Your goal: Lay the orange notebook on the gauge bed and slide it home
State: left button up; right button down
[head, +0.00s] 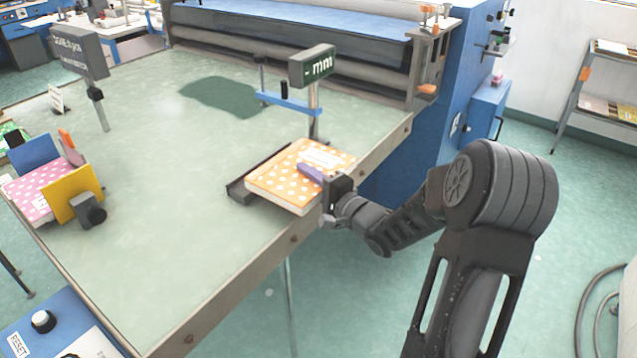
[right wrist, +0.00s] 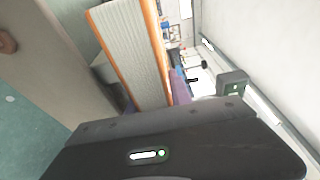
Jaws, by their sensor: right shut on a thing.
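The orange notebook (head: 283,184) has white dots and a white label, and its cover faces up. It lies over the dark gauge bed (head: 240,192), whose left and back edges show beyond it; whether it rests fully on the bed I cannot tell. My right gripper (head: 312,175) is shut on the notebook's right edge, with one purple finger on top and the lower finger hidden. In the right wrist view, the notebook's page edges (right wrist: 132,60) and orange cover show close beyond the gripper. My left gripper is not in view.
A gauge post with a dark "mm" display (head: 313,66) and a blue bar (head: 290,103) stands just behind the notebook. At the left, a pink dotted notebook (head: 38,190) sits among blue and yellow plates. The green table's middle (head: 180,190) is clear.

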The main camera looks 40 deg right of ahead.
jog(key=shift+f+b, duration=0.4)
jog(key=shift+f, duration=0.25)
jog(key=shift+f, duration=0.25)
dwell(0.5)
jog(key=c, duration=1.1)
grip_release()
jog(key=shift+s, duration=0.1)
jog(key=shift+c, duration=0.2)
jog(key=shift+o, duration=0.3)
jog(key=shift+f, duration=0.15)
